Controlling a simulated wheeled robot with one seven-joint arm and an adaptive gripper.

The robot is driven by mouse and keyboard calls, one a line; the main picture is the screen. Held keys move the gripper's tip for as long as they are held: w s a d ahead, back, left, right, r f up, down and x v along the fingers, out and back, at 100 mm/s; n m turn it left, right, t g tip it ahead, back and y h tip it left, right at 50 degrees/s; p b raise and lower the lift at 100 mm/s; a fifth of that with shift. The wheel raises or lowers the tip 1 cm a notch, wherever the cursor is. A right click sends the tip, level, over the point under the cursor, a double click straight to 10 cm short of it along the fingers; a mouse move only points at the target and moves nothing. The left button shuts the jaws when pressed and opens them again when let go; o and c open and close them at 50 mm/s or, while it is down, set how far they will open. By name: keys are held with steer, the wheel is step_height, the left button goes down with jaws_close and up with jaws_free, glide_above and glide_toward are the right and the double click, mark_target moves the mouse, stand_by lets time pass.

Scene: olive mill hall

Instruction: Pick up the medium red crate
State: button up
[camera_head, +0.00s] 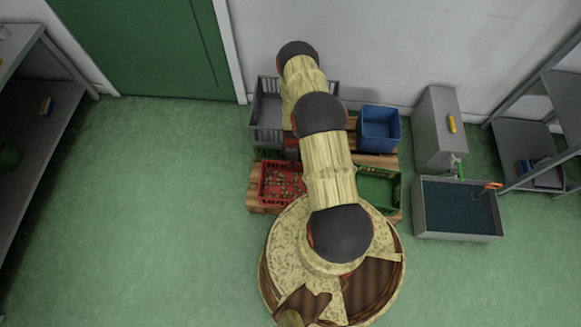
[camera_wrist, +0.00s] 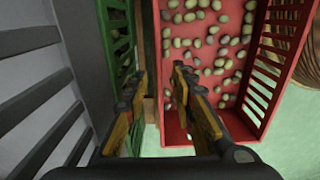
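The red crate (camera_head: 280,201) stands at the front left of a wooden pallet in the head view, with many small green and reddish olives inside. In the wrist view the red crate (camera_wrist: 174,132) fills the middle right. My gripper (camera_wrist: 158,74) is open over its left wall. One finger is over the crate's inside and the other is over the gap beside a green crate. I cannot tell whether either finger touches the wall. In the head view my arm hides most of the gripper.
A grey crate (camera_head: 267,134) and a green crate (camera_wrist: 117,38) stand close beside the red one. A blue crate (camera_head: 379,128) and another green crate (camera_head: 379,200) are to the right on the pallet (camera_head: 262,208). The left floor is clear.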

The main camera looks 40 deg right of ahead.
step_height(320, 180, down, 3)
steer(key=shift+f+b, duration=0.2)
steer(key=shift+b, duration=0.5)
steer(key=shift+r, duration=0.1)
steer(key=c, duration=0.3)
jaws_close()
stand_by(0.3)
